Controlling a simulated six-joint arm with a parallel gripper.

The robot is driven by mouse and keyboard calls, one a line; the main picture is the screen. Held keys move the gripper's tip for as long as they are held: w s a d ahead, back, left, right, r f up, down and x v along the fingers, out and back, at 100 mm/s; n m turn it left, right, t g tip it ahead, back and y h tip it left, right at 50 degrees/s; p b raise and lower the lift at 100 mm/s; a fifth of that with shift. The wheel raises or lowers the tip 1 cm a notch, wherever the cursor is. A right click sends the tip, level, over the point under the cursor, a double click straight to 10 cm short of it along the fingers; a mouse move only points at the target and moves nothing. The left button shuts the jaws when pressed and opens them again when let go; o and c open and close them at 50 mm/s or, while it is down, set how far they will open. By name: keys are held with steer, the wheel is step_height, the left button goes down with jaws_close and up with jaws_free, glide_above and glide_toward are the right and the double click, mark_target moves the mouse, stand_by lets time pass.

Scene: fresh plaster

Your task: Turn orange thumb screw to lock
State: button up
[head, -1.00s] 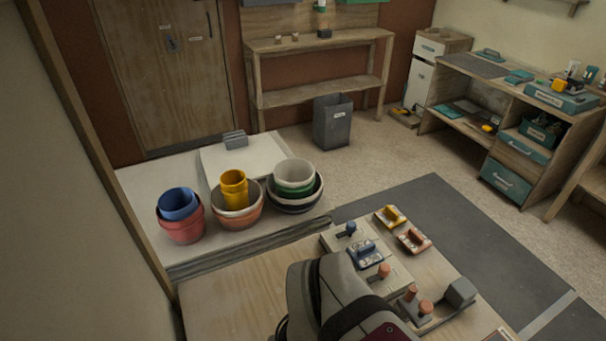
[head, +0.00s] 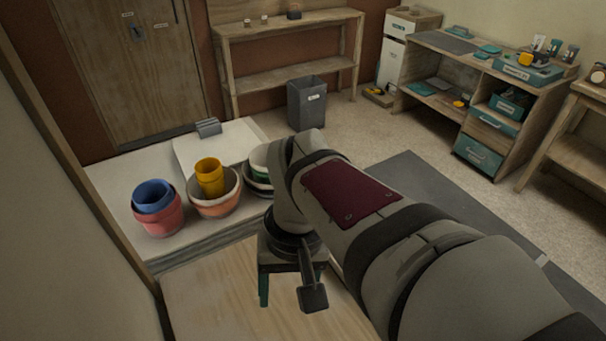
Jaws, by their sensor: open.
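The orange thumb screw does not show now; my arm covers the part of the bench where several orange knobs stood in the earlier view. My gripper (head: 291,288) hangs over the bare left part of the wooden bench (head: 225,295), pointing down. Its teal-edged fingers are apart and I see nothing between them. A dark, square-ended part hangs in front of the gripper and partly hides the fingers. I cannot tell how far the gripper is from the screw.
Blue and red pots (head: 157,222), a yellow cup (head: 210,177) in a bowl, and more bowls stand on a pale platform behind the bench. A grey bin (head: 307,103) and teal-drawered desk (head: 480,100) are farther back. A wall borders the left side.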

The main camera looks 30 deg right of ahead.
steer(key=w+d+f+n+h, duration=0.1)
steer(key=w+d, duration=0.4)
steer(key=d, duration=0.8)
steer(key=w+d+f+n, duration=0.15)
steer(key=w+d, duration=0.35)
steer(key=d, duration=0.8)
steer(key=f, duration=1.6)
steer(key=shift+s+a, duration=0.1)
steer(key=shift+a, duration=0.25)
jaws_close()
